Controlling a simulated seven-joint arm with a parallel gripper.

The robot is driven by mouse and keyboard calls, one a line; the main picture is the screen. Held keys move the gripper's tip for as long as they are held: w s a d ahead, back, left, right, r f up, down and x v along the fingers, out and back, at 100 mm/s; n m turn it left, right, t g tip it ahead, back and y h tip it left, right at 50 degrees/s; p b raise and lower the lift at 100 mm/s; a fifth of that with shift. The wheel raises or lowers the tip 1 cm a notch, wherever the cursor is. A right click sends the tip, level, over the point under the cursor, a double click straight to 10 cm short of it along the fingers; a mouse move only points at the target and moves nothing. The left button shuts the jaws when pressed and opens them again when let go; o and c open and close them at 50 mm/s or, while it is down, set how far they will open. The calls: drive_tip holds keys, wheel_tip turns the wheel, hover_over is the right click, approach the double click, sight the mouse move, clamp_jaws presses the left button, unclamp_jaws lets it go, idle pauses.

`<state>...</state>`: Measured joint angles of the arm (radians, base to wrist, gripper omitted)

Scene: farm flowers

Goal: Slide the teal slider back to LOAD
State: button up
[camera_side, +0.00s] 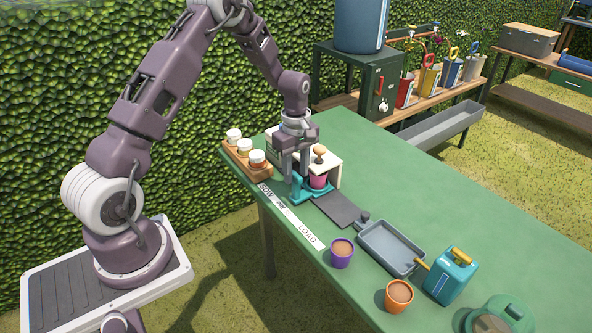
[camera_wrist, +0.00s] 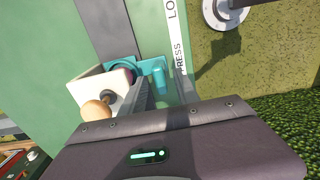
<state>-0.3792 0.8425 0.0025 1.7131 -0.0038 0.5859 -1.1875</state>
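The teal slider (camera_side: 318,195) sits at the far part of its dark track, under the cream press block (camera_side: 331,166), well away from the LOAD end of the label strip (camera_side: 292,217). It carries a pink pot (camera_side: 318,181). Its upright teal handle shows in the wrist view (camera_wrist: 159,76). My gripper (camera_side: 296,176) points down over the handle with its fingers apart. In the wrist view the fingers (camera_wrist: 166,92) stand to either side of the handle, with a gap between them. I cannot tell whether either finger touches it.
A wooden rack (camera_side: 262,176) of lidded jars stands left of the press. The dark track (camera_side: 338,209) is empty toward LOAD. A purple pot (camera_side: 342,252), a grey tray (camera_side: 388,250), an orange pot (camera_side: 398,296) and a teal can (camera_side: 450,278) stand farther along the green table.

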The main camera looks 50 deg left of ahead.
clamp_jaws()
idle(1.3)
